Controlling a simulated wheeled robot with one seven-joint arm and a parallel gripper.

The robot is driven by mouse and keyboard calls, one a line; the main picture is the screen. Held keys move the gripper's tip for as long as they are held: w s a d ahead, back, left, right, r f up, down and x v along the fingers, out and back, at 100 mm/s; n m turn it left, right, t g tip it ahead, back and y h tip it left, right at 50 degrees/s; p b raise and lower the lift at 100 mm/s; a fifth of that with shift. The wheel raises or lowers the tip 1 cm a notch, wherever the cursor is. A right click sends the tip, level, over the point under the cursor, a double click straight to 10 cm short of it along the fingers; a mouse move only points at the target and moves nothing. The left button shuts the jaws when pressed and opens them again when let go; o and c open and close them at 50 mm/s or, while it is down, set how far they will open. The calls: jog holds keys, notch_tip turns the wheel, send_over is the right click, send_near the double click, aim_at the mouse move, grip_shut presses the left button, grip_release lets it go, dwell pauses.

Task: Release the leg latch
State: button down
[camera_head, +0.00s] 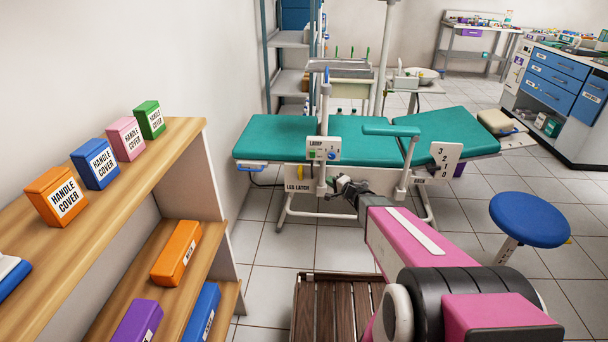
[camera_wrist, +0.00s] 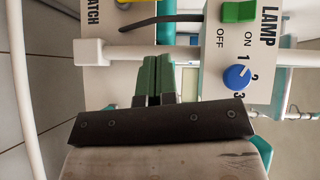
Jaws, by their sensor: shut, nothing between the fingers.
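The white leg latch panel (camera_head: 298,186) hangs under the left part of the teal dental chair (camera_head: 275,142). In the wrist view the panel (camera_wrist: 92,14) is at the top left, showing only part of its label. A yellow part (camera_wrist: 136,2) on it is cut off by the top edge, so its position cannot be told. My gripper (camera_head: 338,182) is just right of the panel in the head view. In the wrist view its green fingers (camera_wrist: 153,62) are together and empty, overlapping a white bar (camera_wrist: 120,52). Whether they touch it cannot be told.
The lamp panel (camera_wrist: 240,50), with a green switch and blue knob, is close right of my fingers in the wrist view. A dark cable (camera_wrist: 165,18) runs beyond them. A shelf (camera_head: 190,130) stands left and a blue stool (camera_head: 528,219) right.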

jog(key=shift+a, duration=0.1)
jog(key=s+a+x, duration=0.2)
jog(key=x, duration=1)
jog(key=shift+w+a+f, duration=0.25)
jog(key=shift+w, duration=0.05)
